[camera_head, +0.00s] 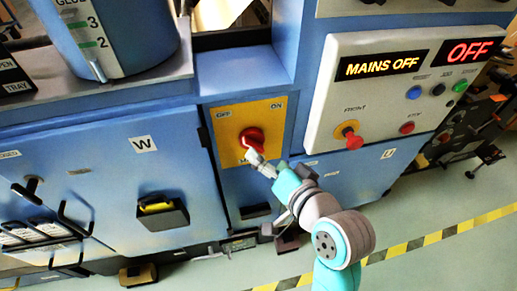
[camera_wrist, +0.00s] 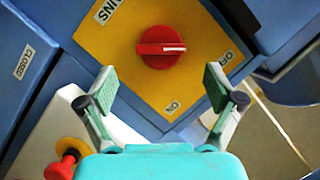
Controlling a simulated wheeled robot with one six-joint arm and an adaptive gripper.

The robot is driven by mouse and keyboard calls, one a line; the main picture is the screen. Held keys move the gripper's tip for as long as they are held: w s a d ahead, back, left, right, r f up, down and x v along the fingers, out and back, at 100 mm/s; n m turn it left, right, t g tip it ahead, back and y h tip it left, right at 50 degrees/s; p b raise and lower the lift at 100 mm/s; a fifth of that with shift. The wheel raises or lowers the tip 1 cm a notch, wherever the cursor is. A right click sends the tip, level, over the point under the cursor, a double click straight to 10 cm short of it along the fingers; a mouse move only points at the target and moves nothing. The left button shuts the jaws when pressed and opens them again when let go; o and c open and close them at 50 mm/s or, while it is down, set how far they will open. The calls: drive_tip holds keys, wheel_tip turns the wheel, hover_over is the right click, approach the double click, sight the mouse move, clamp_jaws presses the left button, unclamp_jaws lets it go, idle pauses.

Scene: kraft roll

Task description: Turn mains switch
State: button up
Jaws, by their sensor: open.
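The mains switch is a round red knob (camera_head: 252,139) on a yellow plate (camera_head: 222,125) labelled OFF at upper left and ON at upper right. In the wrist view the knob (camera_wrist: 150,36) is fully visible, with the white mark on its bar pointing right, towards the OFF side of the plate (camera_wrist: 105,42). My gripper (camera_head: 256,158) is close in front of the knob. In the wrist view my gripper (camera_wrist: 160,80) is open and empty, its two fingers spread wide below and to either side of the knob. No contact with the knob shows.
A display (camera_head: 378,66) reads MAINS OFF and another (camera_head: 468,50) reads OFF. A red front knob (camera_head: 352,138) protrudes from the white panel right of the switch. A blue ledge (camera_head: 240,75) overhangs above the plate. Floor at lower right is open, with a yellow-black stripe (camera_head: 440,235).

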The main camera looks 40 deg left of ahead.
drive_tip(key=shift+v, duration=2.5)
drive_tip(key=shift+f, duration=0.1)
drive_tip(key=s+d+f+m+t+h, duration=0.3)
drive_tip(key=d+f+t+h, duration=0.1)
drive_tip(key=d+f, duration=0.6)
drive_tip(key=s+d+f+m+t+h, duration=0.2)
drive_tip(key=d+f+t+h, duration=0.15)
drive_tip(key=d+f, duration=0.6)
drive_tip(key=s+d+r+h, duration=0.1)
drive_tip(key=s+d+h, duration=0.2)
drive_tip(key=s+d, duration=0.4)
drive_tip(key=s+d+r+n+t+h, duration=0.1)
drive_tip(key=s+d, duration=0.6)
drive_tip(key=s, duration=0.7)
drive_tip(key=shift+d+r+h, duration=0.4)
drive_tip(key=shift+r+h, duration=0.1)
drive_tip(key=shift+h, duration=0.55)
